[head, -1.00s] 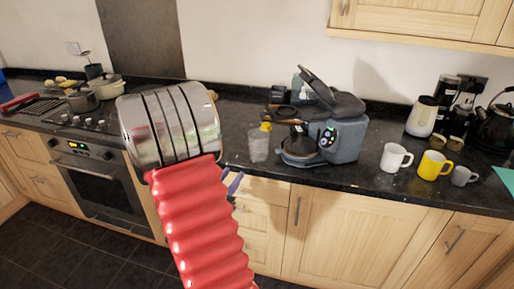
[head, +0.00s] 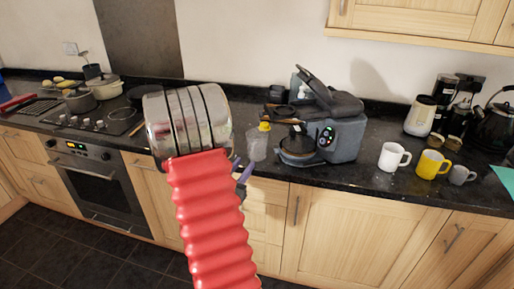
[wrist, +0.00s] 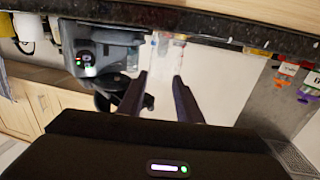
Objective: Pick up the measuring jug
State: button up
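The measuring jug (head: 256,147) is a clear, see-through vessel upright on the dark counter near its front edge, left of a grey appliance. My gripper (head: 243,170) shows only in part beyond my arm, as purple-dark fingers just in front of and below the jug. In the wrist view, which is upside down, my gripper (wrist: 160,80) has its two fingers apart with nothing held. The jug (wrist: 166,50) appears faint and clear ahead, in line with the gap between the fingertips. I cannot tell how far it is from them.
The grey appliance (head: 341,139) with a raised lid stands close right of the jug. A yellow-capped item (head: 265,126) is just behind the jug. White (head: 392,156), yellow (head: 431,164) and grey mugs (head: 460,175) stand further right. Pots (head: 81,100) are on the hob at left.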

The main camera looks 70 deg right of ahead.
aim_at(252, 154)
jog(key=shift+d, duration=1.4)
jog(key=shift+d+r, duration=0.2)
jog(key=shift+d, duration=2.4)
grip_shut()
